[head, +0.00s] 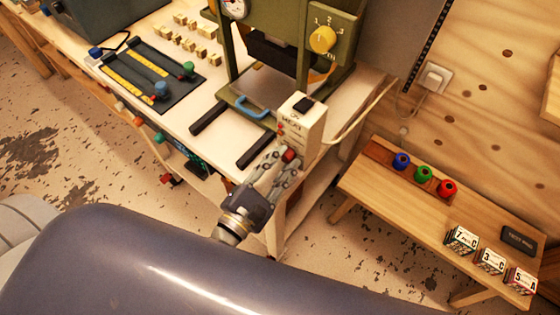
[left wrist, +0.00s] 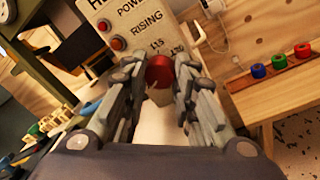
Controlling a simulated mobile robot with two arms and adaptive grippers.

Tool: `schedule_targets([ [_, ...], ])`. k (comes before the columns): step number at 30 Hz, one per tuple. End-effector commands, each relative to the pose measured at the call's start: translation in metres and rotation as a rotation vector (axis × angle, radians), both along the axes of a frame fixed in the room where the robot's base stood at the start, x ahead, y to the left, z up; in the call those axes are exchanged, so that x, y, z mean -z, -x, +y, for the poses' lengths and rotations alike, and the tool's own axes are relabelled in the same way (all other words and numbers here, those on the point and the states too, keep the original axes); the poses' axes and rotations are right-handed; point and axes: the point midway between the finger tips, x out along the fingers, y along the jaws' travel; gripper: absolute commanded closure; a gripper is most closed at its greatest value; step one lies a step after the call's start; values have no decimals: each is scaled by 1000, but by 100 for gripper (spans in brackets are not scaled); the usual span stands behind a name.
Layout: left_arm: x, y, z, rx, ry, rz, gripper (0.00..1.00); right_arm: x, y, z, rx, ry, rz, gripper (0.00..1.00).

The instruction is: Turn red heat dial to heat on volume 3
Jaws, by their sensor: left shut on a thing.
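The heat box (head: 302,120) is a cream control box on the front of the press at the table's right end. Its red heat dial (head: 289,155) sits low on the front face. In the left wrist view the red dial (left wrist: 160,68) lies between my left gripper's fingers, under the lettering and two red lamps. My left gripper (head: 284,160) is shut on the dial. The numbers around the dial are partly hidden and too small to read surely. My right gripper is not in view.
The green press with a yellow numbered dial (head: 323,39) stands behind the heat box. A wooden bench (head: 400,196) at right holds blue, green and red rolls and small boxes. A black slider panel (head: 150,75) lies at left on the table.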

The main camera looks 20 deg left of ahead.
Motion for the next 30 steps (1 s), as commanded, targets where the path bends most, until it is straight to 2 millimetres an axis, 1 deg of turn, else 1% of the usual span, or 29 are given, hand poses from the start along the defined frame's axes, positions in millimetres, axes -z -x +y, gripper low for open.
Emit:
schedule_targets([
  [8,-2,-1,-1,3,-182,-69,98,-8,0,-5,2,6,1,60],
  [30,-2,-1,0,0,-841,-311,98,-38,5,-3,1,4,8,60],
])
